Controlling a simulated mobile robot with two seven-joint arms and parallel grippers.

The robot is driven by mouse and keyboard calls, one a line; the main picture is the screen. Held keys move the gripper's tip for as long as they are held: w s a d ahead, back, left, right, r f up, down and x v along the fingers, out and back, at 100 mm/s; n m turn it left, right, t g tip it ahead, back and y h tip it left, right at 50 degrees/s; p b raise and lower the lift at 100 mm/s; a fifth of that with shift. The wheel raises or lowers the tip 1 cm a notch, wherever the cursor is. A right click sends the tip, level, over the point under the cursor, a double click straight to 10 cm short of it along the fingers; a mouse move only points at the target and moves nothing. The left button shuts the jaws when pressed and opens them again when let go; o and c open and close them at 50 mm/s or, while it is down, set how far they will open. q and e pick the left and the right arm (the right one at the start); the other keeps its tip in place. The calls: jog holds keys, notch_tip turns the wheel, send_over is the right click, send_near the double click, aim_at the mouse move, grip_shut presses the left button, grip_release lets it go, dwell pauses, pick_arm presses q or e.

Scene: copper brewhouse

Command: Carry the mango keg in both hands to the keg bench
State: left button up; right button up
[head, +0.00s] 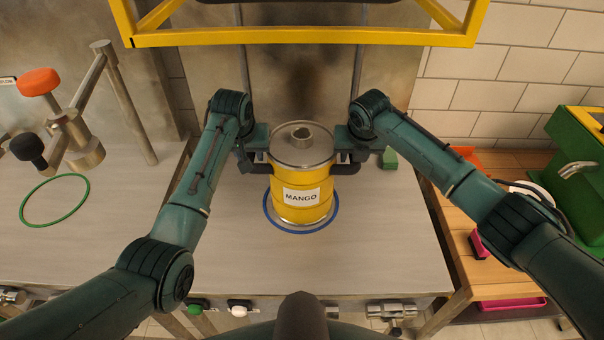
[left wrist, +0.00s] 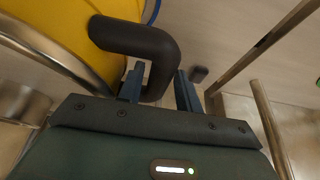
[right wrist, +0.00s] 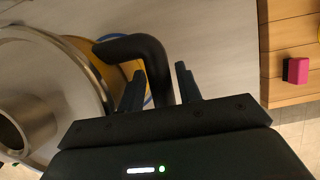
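The mango keg (head: 287,213) is a yellow drum with a steel top and a MANGO label. It stands upright inside a blue ring (head: 333,219) on a steel worktop (head: 390,255). Dark handles stick out at its sides. My left gripper (head: 252,160) is at the left handle; in the left wrist view, its fingers (left wrist: 160,88) stand apart on either side of the handle (left wrist: 125,38). My right gripper (head: 348,160) is at the right handle; in the right wrist view, its fingers (right wrist: 160,85) are also apart around the handle (right wrist: 130,46). I cannot tell which surface is the keg bench.
A yellow frame (head: 300,38) crosses above and behind the keg. A green ring (head: 82,207) lies on the worktop at the left, near a tap fitting with an orange knob (head: 38,82). A wooden bench (head: 510,290) with a green machine (head: 575,150) stands at the right.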

pick_arm(q)
jog(key=shift+c, duration=0.4)
pick_arm(e)
jog(key=shift+c, duration=0.4)
pick_arm(q)
grip_shut()
pick_arm(e)
grip_shut()
jog(key=shift+r, duration=0.1)
